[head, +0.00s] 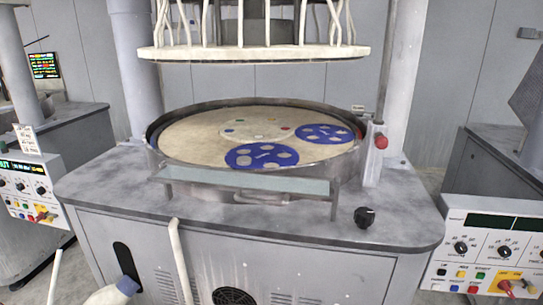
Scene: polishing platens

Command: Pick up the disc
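Two blue discs with several pale openings lie flat on the round beige platen (190,135) of the middle machine. One blue disc (262,155) is at the front, close to the platen's near edge. The other blue disc (323,133) is at the right, near the rim. I cannot tell which one the task means.
A round upper plate (255,52) with several pale hoses hangs above the platen, leaving a gap. A raised metal rim (180,117) surrounds the platen. A narrow shelf (250,182) crosses the front. A red knob (381,142) and black knob (365,217) stand right. Control panels flank the machine.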

